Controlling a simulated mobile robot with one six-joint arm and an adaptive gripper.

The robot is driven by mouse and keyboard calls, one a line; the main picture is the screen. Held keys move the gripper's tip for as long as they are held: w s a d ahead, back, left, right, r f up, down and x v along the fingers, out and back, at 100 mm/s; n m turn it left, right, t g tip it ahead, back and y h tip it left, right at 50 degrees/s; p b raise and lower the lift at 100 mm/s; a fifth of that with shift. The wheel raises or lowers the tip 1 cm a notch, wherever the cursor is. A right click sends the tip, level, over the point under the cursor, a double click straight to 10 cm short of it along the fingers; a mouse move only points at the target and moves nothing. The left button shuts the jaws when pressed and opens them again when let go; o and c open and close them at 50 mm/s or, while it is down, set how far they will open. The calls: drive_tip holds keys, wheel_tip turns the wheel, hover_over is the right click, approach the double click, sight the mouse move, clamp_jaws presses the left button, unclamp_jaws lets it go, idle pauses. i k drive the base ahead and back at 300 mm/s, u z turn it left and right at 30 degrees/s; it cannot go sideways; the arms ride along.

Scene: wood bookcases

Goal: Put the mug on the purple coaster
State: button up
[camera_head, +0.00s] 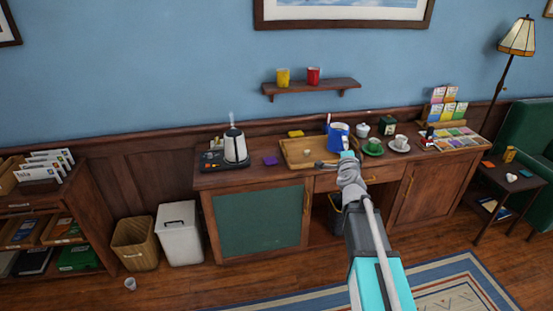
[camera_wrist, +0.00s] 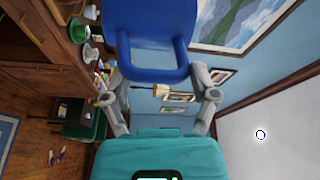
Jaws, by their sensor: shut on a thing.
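The blue mug (camera_head: 337,134) is in my gripper (camera_head: 348,156), above the right part of the wooden tray on the sideboard. In the wrist view the mug (camera_wrist: 150,30) is at the top, its handle toward my gripper (camera_wrist: 158,85). The fingers stand on both sides of the handle and are shut on it. The purple coaster (camera_head: 271,160) lies flat on the sideboard, between the kettle and the tray, left of my gripper. Nothing is on it. It does not show in the wrist view.
A yellow coaster (camera_head: 296,133) lies behind the tray. Green (camera_head: 373,146) and white (camera_head: 400,142) cups stand right. A shelf (camera_head: 312,89) holds yellow and red mugs above.

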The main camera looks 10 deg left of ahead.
sight(272, 164)
drive_tip(key=i, duration=0.9)
drive_tip(key=u, duration=0.05)
